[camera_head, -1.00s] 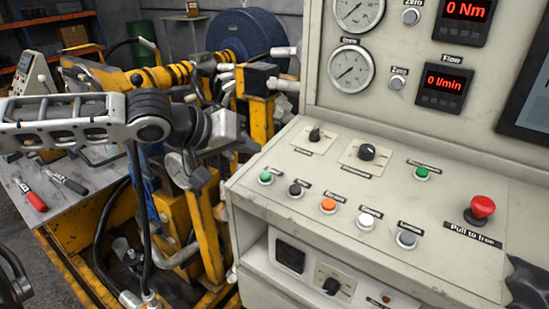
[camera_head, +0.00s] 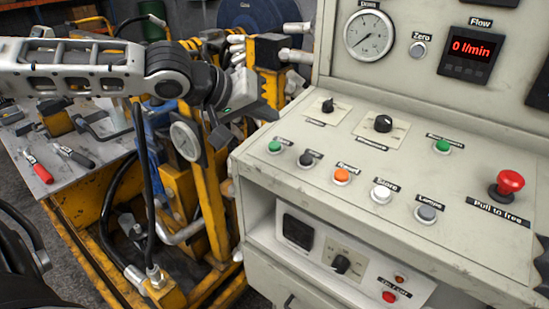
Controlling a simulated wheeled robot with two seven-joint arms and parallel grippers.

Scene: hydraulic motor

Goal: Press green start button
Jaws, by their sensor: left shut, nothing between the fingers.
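The control panel (camera_head: 330,205) fills the right half of the head view. A second green button (camera_head: 442,146) sits further right and back, under a longer label. My left gripper (camera_head: 262,112) is shut and empty, just beyond the panel's left edge. It is up and to the left of the first green button and apart from it. My right gripper is not in view.
Black, orange (camera_head: 341,175), white and grey buttons continue the row, with a red mushroom knob (camera_head: 509,183) at the right. Two black rotary knobs stand behind. Yellow machine frames and hoses lie left of the panel. A bench (camera_head: 75,190) holds tools with red and black handles.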

